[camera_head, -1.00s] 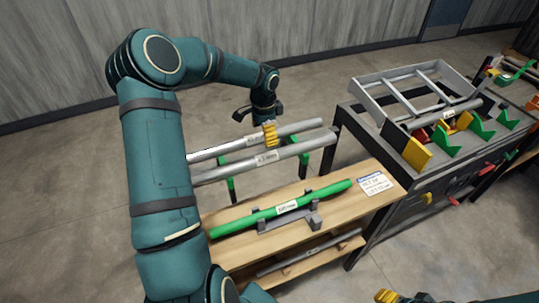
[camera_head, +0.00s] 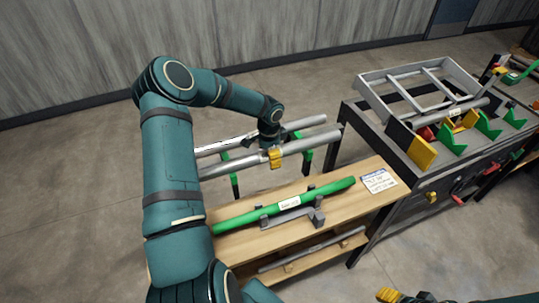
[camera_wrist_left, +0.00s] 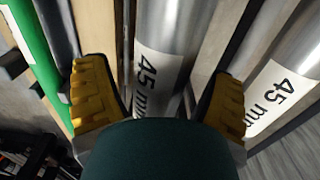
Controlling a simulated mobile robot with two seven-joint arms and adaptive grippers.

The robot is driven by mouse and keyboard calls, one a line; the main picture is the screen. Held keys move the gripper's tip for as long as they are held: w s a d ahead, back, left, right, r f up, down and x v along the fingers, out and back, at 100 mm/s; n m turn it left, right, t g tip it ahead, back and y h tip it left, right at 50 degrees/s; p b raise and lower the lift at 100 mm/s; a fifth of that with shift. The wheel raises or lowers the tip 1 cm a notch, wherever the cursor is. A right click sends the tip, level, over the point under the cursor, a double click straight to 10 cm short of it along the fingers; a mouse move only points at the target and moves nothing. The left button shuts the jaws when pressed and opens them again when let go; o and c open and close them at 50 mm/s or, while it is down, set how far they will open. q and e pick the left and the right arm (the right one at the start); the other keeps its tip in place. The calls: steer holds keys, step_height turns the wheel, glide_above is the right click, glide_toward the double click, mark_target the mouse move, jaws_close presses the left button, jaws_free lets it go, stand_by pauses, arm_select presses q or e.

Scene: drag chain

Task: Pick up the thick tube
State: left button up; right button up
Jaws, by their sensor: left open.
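Two thick grey metal tubes lie side by side on a stand with green supports. The near tube (camera_head: 305,146) and the far tube (camera_head: 311,122) both carry white labels reading 45 mm in the left wrist view. My left gripper (camera_head: 275,157) is at the near tube, with its yellow fingers open. In the left wrist view, the near tube (camera_wrist_left: 167,28) runs between the two spread fingers, and the far tube (camera_wrist_left: 284,85) lies outside the right finger. Contact with the near tube cannot be told. My right gripper (camera_head: 388,296) shows only partly at the bottom edge.
A green tube (camera_head: 328,191) rests in grey holders on a wooden bench (camera_head: 361,208) in front of the stand. A thinner grey tube (camera_head: 312,248) lies on the shelf below. A dark table (camera_head: 365,120) at the right holds a grey frame (camera_head: 378,92) and coloured brackets.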

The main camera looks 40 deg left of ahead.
arm_select(q)
steer(key=c, duration=1.4)
steer(key=shift+r, duration=0.1)
